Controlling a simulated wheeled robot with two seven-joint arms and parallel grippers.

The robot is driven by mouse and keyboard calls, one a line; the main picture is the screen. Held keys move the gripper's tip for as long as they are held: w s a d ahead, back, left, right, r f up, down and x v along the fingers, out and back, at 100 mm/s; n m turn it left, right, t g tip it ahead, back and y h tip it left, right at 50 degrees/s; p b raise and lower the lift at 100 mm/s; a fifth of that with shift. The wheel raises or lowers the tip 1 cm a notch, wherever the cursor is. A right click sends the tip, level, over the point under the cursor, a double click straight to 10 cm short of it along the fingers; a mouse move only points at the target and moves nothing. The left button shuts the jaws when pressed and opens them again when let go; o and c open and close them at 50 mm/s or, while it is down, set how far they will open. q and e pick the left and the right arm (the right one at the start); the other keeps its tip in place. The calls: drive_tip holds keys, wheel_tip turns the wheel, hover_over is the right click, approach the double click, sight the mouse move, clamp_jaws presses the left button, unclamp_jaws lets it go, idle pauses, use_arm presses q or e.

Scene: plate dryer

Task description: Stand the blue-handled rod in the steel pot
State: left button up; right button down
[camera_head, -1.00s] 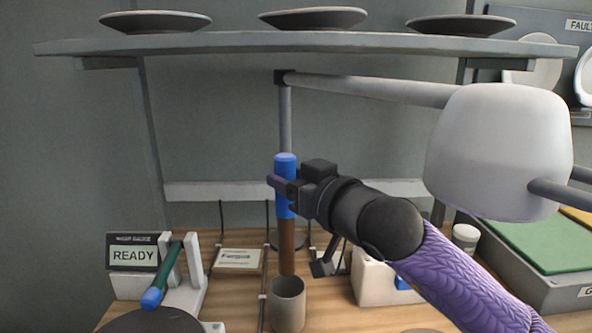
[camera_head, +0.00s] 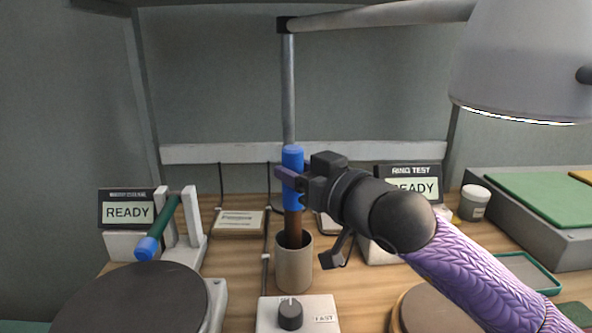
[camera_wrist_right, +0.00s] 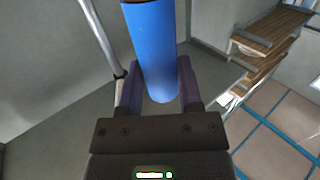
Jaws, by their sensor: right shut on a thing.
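The blue-handled rod (camera_head: 293,200) is upright, with a blue handle on top and a brown lower part. My right gripper (camera_head: 287,177) is shut on the blue handle, which also shows between the fingers in the right wrist view (camera_wrist_right: 155,50). The rod's brown lower end (camera_head: 293,225) goes down behind the front rim of the steel pot (camera_head: 294,268), inside its mouth. The tip is hidden by the pot wall, so I cannot tell whether it touches the bottom. My left gripper is not in view.
A green rod with a blue end (camera_head: 160,228) rests on a white stand at left. A dark round plate (camera_head: 135,305) lies in front of it. A dial box (camera_head: 297,314) stands just before the pot. A lamp shade (camera_head: 520,65) hangs at upper right.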

drive_tip(key=shift+c, duration=1)
unclamp_jaws()
drive_tip(key=shift+s, duration=0.1)
drive_tip(key=v, duration=0.9)
drive_tip(key=shift+s+d+p, duration=0.25)
drive_tip(key=shift+s+p, duration=0.05)
